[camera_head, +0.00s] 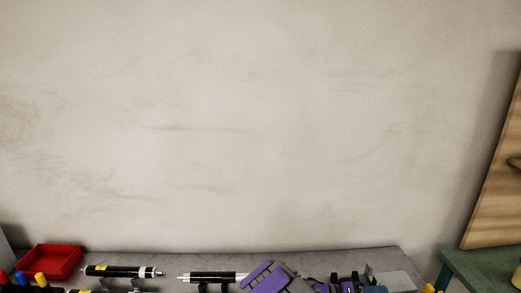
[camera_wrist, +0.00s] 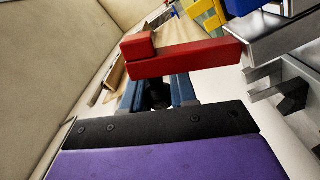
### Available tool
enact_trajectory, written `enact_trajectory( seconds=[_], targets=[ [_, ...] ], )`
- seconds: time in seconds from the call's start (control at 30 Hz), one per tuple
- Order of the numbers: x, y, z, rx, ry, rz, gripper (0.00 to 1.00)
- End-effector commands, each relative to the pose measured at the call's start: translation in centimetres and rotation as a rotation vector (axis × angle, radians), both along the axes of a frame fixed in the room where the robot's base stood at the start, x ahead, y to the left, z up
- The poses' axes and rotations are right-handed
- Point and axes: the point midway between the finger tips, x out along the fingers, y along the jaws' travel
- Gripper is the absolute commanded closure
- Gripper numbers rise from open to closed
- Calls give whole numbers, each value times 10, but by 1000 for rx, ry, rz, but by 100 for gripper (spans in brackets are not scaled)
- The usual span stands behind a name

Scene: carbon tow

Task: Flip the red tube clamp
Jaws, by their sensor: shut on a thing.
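The red tube clamp (camera_wrist: 190,58) shows in the wrist view as a red bar with a raised block at its left end. Its right end meets grey metal parts. My gripper (camera_wrist: 158,92) has two blue fingers just below the red bar in the picture, and it is shut on the red clamp. The exact contact is hidden behind the bar. In the head view my purple and grey arm covers part of the bench, and the held clamp cannot be made out there.
A grey bench (camera_head: 340,258) runs along a plain wall. On it are a red tray (camera_head: 45,263), black tubes (camera_head: 122,271) and blue and yellow handles at left. A green table (camera_head: 480,268) stands right. Blue and yellow parts (camera_wrist: 208,12) sit close beyond the red clamp.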

Motion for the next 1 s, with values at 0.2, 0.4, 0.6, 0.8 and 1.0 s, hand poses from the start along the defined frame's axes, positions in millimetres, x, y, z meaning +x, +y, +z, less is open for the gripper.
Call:
enact_trajectory(
  seconds=[0.2,0.4,0.6,0.8,1.0],
  targets=[
    [-1,0,0,3,-29,1,95],
    [-2,0,0,2,-44,1,95],
    [-7,0,2,3,-118,2,95],
    [-8,0,2,4,-127,1,95],
    [-9,0,3,2,-155,2,95]
  ],
)
